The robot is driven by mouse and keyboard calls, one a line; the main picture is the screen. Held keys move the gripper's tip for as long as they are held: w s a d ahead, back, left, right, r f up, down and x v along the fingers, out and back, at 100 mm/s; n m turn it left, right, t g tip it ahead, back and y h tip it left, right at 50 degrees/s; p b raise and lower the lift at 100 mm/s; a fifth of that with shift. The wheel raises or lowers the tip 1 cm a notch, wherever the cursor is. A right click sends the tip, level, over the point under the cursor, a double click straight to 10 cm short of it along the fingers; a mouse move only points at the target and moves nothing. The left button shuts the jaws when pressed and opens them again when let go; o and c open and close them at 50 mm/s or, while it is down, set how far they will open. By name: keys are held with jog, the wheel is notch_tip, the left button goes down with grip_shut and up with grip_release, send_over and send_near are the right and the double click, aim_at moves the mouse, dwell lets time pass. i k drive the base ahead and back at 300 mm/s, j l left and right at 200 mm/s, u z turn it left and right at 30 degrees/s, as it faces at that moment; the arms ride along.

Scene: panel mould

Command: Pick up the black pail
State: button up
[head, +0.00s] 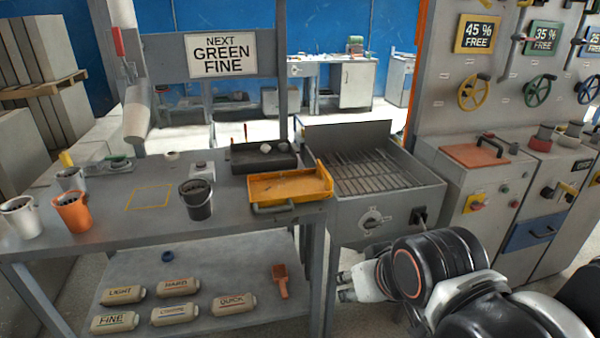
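The black pail (197,207) stands upright on the grey workbench (150,232), near its front edge and right of a yellow outlined square. Dark contents show inside its rim. My gripper (345,287) is at the lower middle of the head view, right of the bench and in front of the grated unit. Its two fingertips point left and look apart, with nothing seen between them. It is well to the right of the pail and not touching it.
An orange pail (72,212) and a white pail (21,218) stand at the bench's left. A yellow tray (289,187) sits right of the black pail, with a dark tray (262,158) behind. Several labelled bags and an orange scoop (280,281) lie on the lower shelf.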

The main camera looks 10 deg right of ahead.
aim_at(197, 200)
jog(key=i+j+z, duration=0.1)
jog(key=j, duration=0.25)
jog(key=i+j+z, duration=0.1)
jog(key=i+j, duration=0.25)
jog(key=i+j+z, duration=0.1)
jog(key=j, duration=0.3)
jog(key=i+j+z, duration=0.1)
jog(key=i+j, duration=0.15)
jog(key=j, duration=0.15)
jog(key=i+j+z, duration=0.1)
jog(key=j, duration=0.3)
jog(key=i, duration=0.05)
